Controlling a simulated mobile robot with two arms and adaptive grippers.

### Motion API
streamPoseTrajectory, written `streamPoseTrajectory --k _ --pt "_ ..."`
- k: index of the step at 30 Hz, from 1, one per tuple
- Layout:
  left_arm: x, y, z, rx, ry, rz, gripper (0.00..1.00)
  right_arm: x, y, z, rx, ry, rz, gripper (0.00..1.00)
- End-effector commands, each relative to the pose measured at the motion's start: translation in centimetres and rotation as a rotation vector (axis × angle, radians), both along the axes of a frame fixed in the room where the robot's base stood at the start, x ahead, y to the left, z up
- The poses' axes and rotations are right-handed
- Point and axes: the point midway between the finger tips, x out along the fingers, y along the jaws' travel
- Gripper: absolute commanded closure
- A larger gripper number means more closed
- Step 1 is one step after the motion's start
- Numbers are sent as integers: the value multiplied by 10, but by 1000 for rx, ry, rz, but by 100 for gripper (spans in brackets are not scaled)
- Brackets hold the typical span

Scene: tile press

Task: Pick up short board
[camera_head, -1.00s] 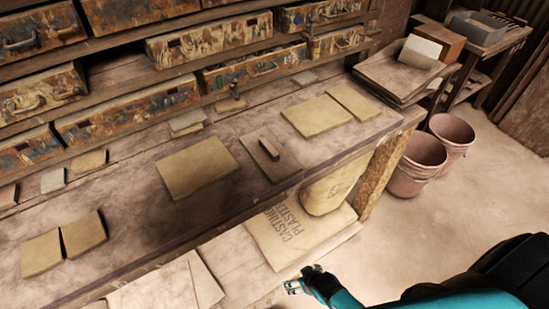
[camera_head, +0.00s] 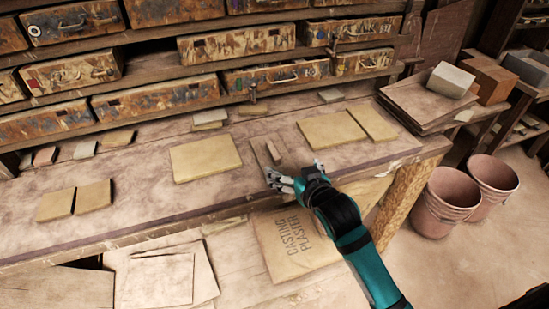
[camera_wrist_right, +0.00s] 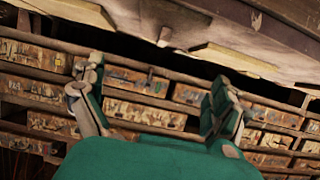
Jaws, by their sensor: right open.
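Several flat tan boards lie on the workbench (camera_head: 130,223), and I cannot tell for sure which is the short board. Two small ones, a left one (camera_head: 55,205) and a right one (camera_head: 93,196), lie side by side at the left. A large squarish board (camera_head: 205,157) lies mid-bench; a wide board (camera_head: 332,132) and a narrower board (camera_head: 373,123) lie to the right. A small block (camera_head: 274,152) rests on a thin brown board (camera_head: 260,151). My right gripper (camera_head: 280,180) is open and empty by the front edge, near that block. Its spread fingers show in the right wrist view (camera_wrist_right: 155,100). My left gripper is out of view.
Shelves of worn drawers (camera_head: 235,42) stand behind the bench. Stacked sheets with a pale block (camera_head: 451,80) are at the right end. Two pinkish buckets (camera_head: 443,203) stand on the floor at right. A plaster bag (camera_head: 290,245) lies below the bench.

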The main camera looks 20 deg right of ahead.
Motion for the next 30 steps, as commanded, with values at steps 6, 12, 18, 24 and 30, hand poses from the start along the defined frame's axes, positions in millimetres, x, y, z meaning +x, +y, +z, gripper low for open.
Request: streamPoseTrajectory --k 6,12,18,24,30 --pt "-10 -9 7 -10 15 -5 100 45 2 -17 0 3 0 0" --pt "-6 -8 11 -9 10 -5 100 82 3 -33 0 2 0 0" --pt "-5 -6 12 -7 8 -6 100 100 4 -41 0 2 1 0" --pt "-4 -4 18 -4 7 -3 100 115 6 -47 -1 2 1 0" --pt "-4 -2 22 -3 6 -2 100 140 7 -59 -1 2 1 0"
